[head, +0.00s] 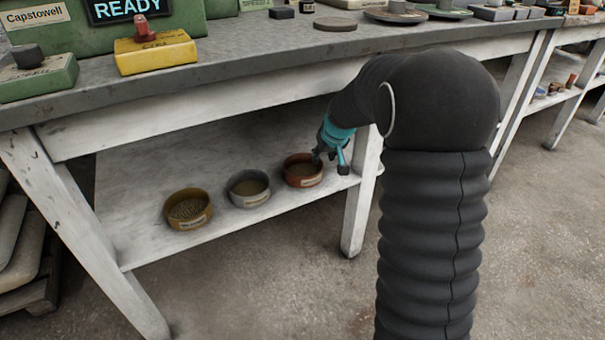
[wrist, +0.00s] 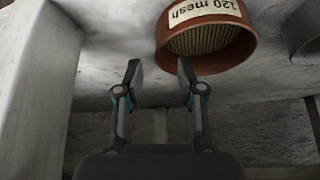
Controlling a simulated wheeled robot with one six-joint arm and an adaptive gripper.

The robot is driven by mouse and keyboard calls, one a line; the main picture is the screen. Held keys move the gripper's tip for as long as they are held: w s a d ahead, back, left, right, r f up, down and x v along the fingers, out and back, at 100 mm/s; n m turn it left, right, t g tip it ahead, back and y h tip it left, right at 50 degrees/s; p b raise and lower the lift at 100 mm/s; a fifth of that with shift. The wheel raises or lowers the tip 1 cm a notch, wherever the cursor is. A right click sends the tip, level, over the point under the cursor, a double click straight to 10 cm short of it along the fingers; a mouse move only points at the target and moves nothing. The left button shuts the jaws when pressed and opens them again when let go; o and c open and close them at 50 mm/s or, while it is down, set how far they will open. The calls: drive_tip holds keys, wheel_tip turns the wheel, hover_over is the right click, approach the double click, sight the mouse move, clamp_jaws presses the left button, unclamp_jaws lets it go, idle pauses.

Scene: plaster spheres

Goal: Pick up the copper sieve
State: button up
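The copper sieve (head: 290,178) is a round, shallow reddish-brown pan on the low white shelf, rightmost of three sieves. In the wrist view the copper sieve (wrist: 222,62) shows a mesh bottom and a "120 mesh" label. My gripper (head: 328,160) is at its right side in the head view, partly over its rim. In the wrist view my gripper (wrist: 160,68) is open with nothing held. The sieve's left wall shows between the fingertips; the right fingertip overlaps the sieve, and the left one lies outside it. Whether either touches is unclear.
A grey sieve (head: 249,197) stands just left of the copper one, and a brass sieve (head: 187,217) farther left. The bench top (head: 235,60) is above the shelf (head: 130,200). A white bench leg (head: 361,200) stands close to the right of my gripper.

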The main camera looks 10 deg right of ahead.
sight(319, 165)
drive_tip(key=shift+b+x, duration=0.3)
drive_tip(key=shift+x, duration=2.25)
drive_tip(key=shift+w+r, duration=0.1)
drive_tip(key=shift+w, duration=0.05)
clamp_jaws()
